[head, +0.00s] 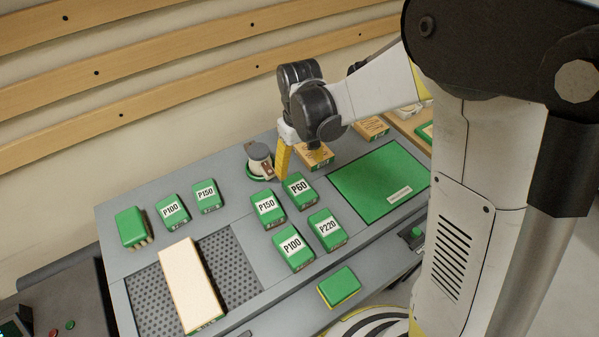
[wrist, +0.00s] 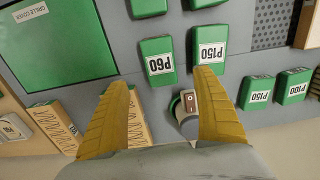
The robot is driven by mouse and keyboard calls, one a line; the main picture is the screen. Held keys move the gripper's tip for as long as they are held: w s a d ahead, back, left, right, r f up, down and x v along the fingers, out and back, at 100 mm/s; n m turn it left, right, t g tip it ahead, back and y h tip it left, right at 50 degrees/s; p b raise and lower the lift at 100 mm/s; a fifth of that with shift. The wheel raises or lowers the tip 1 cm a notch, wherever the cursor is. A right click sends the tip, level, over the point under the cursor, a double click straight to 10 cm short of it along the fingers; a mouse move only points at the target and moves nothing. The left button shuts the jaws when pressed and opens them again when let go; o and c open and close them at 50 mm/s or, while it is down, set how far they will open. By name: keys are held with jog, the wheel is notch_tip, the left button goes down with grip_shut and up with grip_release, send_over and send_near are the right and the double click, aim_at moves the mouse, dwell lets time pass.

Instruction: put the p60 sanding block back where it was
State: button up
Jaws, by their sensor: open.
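The P60 sanding block (head: 299,190), green with a white label, lies on the grey bench at the back right of a cluster of labelled green blocks. It also shows in the wrist view (wrist: 158,60), upside down and just beyond my fingertips. My gripper (head: 298,168) is open with its yellow fingers pointing down, close behind the P60 block. In the wrist view my gripper (wrist: 161,78) has nothing between its fingertips. Beside the P60 block are a P150 block (head: 268,208), a P220 block (head: 327,230) and a P100 block (head: 293,248).
A small round device with a switch (wrist: 190,102) stands near the fingers. A green panel (head: 380,183) lies to the right. Wooden blocks (head: 370,128) stand behind it. An unlabelled green block (head: 339,286) sits in front.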

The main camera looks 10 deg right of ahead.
jog(key=s+d+r+m+t, duration=0.4)
jog(key=s+d+r+t, duration=0.3)
jog(key=s+d+r, duration=0.3)
jog(key=shift+s+d+r+m, duration=0.15)
jog(key=shift+s+r+m, duration=0.15)
jog(key=shift+s+r, duration=2.25)
jog(key=shift+w+r, duration=0.1)
jog(key=shift+w, duration=0.05)
